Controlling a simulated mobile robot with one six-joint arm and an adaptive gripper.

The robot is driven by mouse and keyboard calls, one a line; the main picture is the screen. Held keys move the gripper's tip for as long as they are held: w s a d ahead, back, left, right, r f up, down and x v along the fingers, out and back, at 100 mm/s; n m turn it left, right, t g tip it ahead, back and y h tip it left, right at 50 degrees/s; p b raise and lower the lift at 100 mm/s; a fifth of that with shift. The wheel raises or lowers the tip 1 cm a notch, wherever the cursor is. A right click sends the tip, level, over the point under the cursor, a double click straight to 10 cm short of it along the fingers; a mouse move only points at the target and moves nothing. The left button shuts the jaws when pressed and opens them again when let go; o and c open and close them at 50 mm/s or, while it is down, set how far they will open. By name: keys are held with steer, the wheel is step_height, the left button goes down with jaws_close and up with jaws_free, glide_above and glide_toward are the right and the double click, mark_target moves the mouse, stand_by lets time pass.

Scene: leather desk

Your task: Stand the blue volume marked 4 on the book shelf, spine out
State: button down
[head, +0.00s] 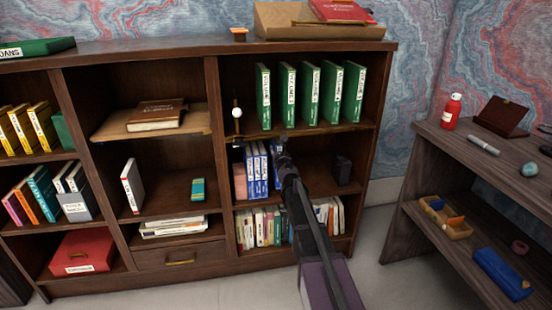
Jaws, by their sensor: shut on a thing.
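Several blue volumes (252,168) stand upright, white-labelled spines outward, in the middle compartment of the right-hand column of the book shelf (212,95). My gripper (281,147) reaches into this compartment at the right end of the blue row. It is shut on the rightmost blue volume (275,168), which looks upright and close beside its neighbours. My arm covers part of this volume. I cannot read its number or tell whether it rests on the board.
Green volumes (310,95) stand on the board above, and pale books (262,226) below. A dark block (343,170) stands farther right in the same compartment. A brass-coloured stand with a white ball (237,113) is at left. A side desk (430,130) is at right.

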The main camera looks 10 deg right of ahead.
steer(key=shift+f+b, duration=1.55)
steer(key=shift+f, duration=0.25)
steer(key=shift+c, duration=2)
jaws_free()
steer(key=shift+r, duration=0.2)
steer(key=s, duration=1.2)
steer(key=shift+a, duration=0.2)
